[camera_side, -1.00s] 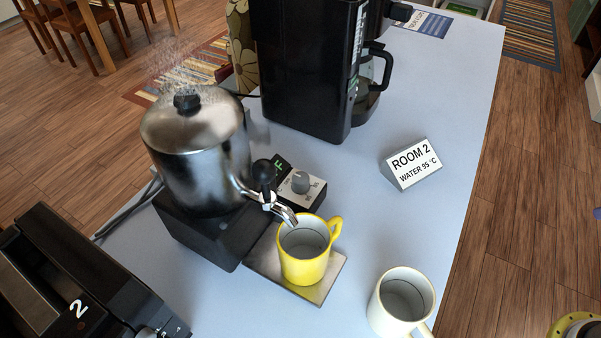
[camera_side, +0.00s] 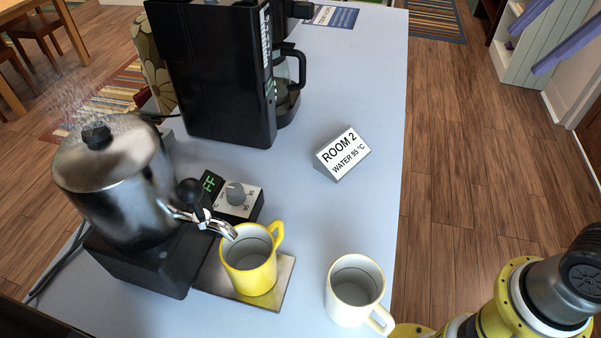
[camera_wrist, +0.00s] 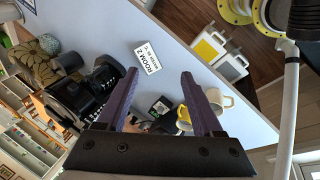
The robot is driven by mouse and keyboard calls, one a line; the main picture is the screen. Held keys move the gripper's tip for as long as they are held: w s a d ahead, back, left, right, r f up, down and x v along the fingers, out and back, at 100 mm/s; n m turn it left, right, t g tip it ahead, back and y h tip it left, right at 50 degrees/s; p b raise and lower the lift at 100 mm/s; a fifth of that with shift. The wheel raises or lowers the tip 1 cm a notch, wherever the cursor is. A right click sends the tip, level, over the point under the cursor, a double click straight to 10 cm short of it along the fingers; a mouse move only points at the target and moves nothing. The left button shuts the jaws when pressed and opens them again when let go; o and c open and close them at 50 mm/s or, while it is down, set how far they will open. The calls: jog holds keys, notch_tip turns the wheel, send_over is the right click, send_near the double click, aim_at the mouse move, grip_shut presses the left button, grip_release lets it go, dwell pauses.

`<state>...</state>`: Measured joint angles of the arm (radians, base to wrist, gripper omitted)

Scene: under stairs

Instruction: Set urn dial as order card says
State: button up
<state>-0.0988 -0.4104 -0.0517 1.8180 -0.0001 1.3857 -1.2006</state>
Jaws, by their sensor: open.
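The order card (camera_side: 343,153) stands on the table and reads "ROOM 2 WATER 95 °C"; it also shows in the wrist view (camera_wrist: 148,57). The steel urn (camera_side: 115,190) steams on a black base at the left. Its grey dial (camera_side: 236,194) sits on a small box behind the tap. The green display (camera_side: 210,183) is partly hidden by the tap's black knob; "FF" is legible. My gripper (camera_wrist: 160,74) is open and empty in the wrist view, apart from the card and the dial box. It is not seen in the side view.
A yellow cup (camera_side: 250,275) stands under the tap on a metal plate (camera_side: 275,293). A white mug (camera_side: 350,308) stands to its right. A black coffee maker (camera_side: 220,90) is behind the dial. The table right of the dial, around the card, is clear.

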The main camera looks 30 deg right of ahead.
jog(key=w+a+r+n, duration=0.5)
jog(key=w+n, duration=0.1)
jog(key=w, duration=0.2)
jog(key=n+g, duration=0.5)
jog(key=n, duration=0.8)
send_over(234, 188)
notch_tip(234, 188, down, 18)
jog(key=shift+f, duration=6.65)
grip_shut()
